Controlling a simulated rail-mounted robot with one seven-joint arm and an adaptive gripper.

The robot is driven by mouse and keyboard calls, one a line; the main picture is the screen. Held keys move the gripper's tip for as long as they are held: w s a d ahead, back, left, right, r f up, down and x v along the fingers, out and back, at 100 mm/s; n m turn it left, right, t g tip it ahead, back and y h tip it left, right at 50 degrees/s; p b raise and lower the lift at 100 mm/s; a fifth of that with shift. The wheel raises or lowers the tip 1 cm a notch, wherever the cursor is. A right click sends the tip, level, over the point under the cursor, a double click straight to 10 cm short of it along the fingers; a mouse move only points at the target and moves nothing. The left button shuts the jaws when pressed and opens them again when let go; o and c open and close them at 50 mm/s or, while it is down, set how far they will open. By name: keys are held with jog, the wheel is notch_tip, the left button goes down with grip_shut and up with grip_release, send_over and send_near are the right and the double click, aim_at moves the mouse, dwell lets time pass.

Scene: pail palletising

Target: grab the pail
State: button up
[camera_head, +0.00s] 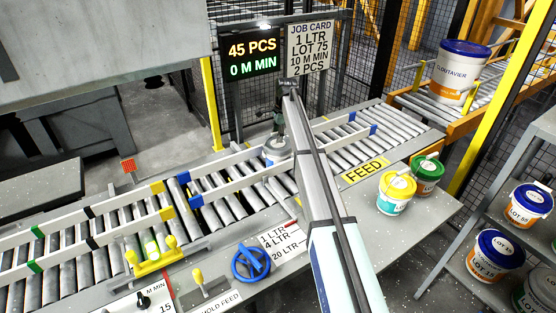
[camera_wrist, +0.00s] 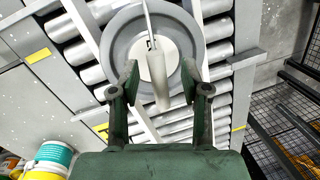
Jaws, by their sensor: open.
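A small grey-white pail (camera_head: 277,152) stands upright on the roller conveyor between the white guide rails, partly hidden by my arm. In the wrist view the pail (camera_wrist: 122,48) is seen from above as a round grey rim with a paler centre. A pale upright handle or grip (camera_wrist: 161,85) rises from its middle. My gripper (camera_wrist: 159,75) is open above the pail, one dark green finger on each side of the handle. I see no finger closed on it.
A yellow-lidded pail (camera_head: 396,193) and a green-lidded pail (camera_head: 427,173) stand on the table right of the conveyor. White guide rails (camera_head: 240,172) run along the rollers. A blue handwheel (camera_head: 250,262) sits at the front. A large pail (camera_head: 459,75) stands on the back conveyor.

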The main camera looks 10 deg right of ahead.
grip_shut()
jog(key=shift+r, duration=0.2)
